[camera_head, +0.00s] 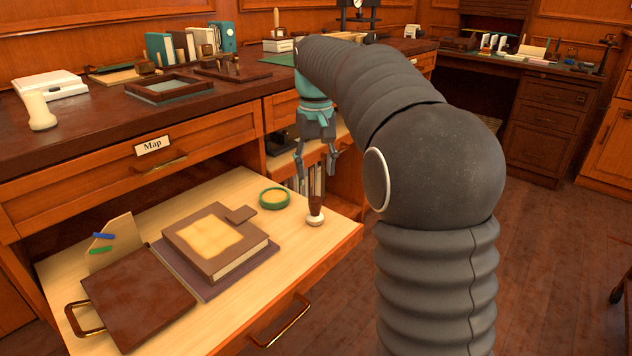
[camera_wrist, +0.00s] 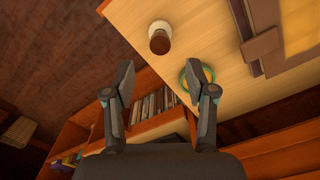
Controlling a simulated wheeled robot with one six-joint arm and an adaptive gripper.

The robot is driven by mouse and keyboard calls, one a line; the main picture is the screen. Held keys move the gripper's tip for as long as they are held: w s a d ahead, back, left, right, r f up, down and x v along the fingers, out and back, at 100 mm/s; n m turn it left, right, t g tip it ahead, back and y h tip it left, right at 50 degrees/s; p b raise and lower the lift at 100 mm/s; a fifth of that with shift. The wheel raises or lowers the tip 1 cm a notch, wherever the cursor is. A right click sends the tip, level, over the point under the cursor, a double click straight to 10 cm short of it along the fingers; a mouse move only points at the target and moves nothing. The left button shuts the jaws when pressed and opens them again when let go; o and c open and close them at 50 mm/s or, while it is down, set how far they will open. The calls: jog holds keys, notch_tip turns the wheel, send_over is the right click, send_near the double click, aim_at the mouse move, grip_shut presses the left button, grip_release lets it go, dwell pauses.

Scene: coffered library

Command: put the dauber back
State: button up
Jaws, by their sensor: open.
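The dauber (camera_head: 315,212), with a dark brown handle and a pale round foot, stands upright near the right end of the open drawer (camera_head: 232,319). In the wrist view the dauber (camera_wrist: 160,40) lies beyond my fingertips, near the drawer's edge. My gripper (camera_head: 318,168) is over the drawer's right end, by the top of the handle. Its fingers are spread with nothing between them in the wrist view (camera_wrist: 158,72). A green ring-shaped dish (camera_head: 274,198) with a tan inside lies just left of the dauber.
A book with a yellow panel (camera_head: 212,237), a brown handled case (camera_head: 135,300) and a card with coloured clips (camera_head: 110,245) lie in the drawer. Above it, the desktop (camera_head: 190,105) holds a tray, books and a pale roller-like object (camera_head: 39,110). Open floor (camera_head: 560,240) is at right.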

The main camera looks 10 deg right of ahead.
jog(key=s+r+t, duration=0.2)
jog(key=s+t, duration=0.1)
jog(key=s, duration=1.3)
jog(key=s+f+t, duration=0.2)
jog(key=s+f, duration=0.7)
jog(key=s, duration=0.5)
jog(key=shift+f+t, duration=0.3)
jog(key=shift+f, duration=0.1)
jog(key=shift+c, duration=1.4)
jog(key=shift+d+m, duration=0.2)
jog(key=shift+m, duration=0.1)
